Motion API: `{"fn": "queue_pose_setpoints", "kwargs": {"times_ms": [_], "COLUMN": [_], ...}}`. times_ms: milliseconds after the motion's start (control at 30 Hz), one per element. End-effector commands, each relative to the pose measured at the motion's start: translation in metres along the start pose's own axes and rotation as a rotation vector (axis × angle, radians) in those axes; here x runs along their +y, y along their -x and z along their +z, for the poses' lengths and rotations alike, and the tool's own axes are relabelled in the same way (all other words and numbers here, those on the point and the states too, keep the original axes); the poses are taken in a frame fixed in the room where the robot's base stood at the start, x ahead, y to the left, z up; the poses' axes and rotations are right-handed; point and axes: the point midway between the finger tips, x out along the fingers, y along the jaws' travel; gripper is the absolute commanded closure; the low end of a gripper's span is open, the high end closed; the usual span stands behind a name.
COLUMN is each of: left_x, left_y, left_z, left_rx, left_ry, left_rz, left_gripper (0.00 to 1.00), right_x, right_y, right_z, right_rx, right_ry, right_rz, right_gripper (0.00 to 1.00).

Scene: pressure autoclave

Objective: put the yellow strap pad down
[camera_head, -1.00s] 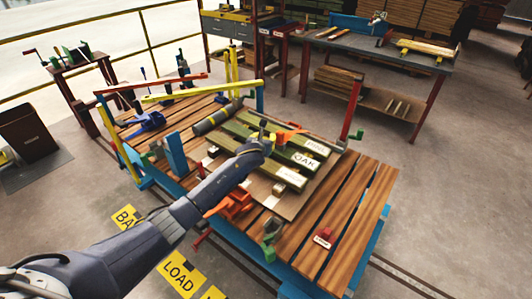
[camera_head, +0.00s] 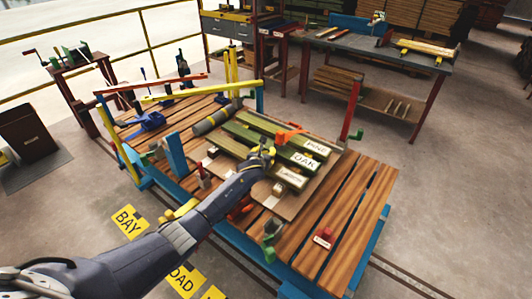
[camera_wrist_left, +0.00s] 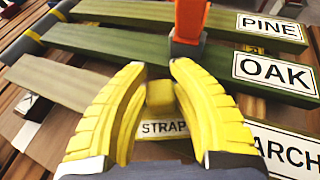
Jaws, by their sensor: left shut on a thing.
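My left gripper (camera_head: 265,152) is over the stack of labelled boards in the head view. In the left wrist view its two yellow fingers (camera_wrist_left: 160,85) close on the small yellow strap pad (camera_wrist_left: 160,94). A pale label reading STRAP (camera_wrist_left: 163,128) shows just below the pad, between the fingers. The green OAK board (camera_wrist_left: 130,50) lies just beyond the pad, and the PINE board (camera_wrist_left: 135,14) lies behind it. The LARCH label (camera_wrist_left: 288,152) is to the right of the fingers. Whether the pad touches a board is unclear. My right gripper is not in view.
An orange clamp-like part (camera_wrist_left: 188,20) stands over the boards close beyond the fingers. The slatted wooden table (camera_head: 345,215) has clear room at right, with a small red labelled block (camera_head: 323,238). A green clamp (camera_head: 271,232) sits at the front edge.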

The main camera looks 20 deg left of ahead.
Motion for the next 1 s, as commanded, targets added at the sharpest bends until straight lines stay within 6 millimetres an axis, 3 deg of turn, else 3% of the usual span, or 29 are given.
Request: {"fn": "queue_pose_setpoints", "kwargs": {"times_ms": [233,267,433,767,1000], "left_x": [0.000,0.000,0.000,0.000,0.000], "left_y": [-0.001,-0.001,-0.001,0.001,0.020], "left_z": [-0.003,-0.003,-0.003,0.001,0.000], "left_rx": [0.001,0.001,0.001,-0.001,-0.001], "left_ry": [0.000,0.001,0.001,0.000,-0.002], "left_rz": [0.000,0.000,0.000,0.000,-0.001], "left_gripper": [1.00,0.73,0.54,0.54,0.54], "right_x": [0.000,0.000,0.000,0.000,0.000], "right_y": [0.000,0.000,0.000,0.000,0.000], "right_z": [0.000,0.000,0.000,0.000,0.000], "right_rx": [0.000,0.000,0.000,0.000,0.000], "right_ry": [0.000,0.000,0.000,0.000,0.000], "right_rz": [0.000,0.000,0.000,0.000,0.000], "right_gripper": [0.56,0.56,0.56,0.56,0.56]}}
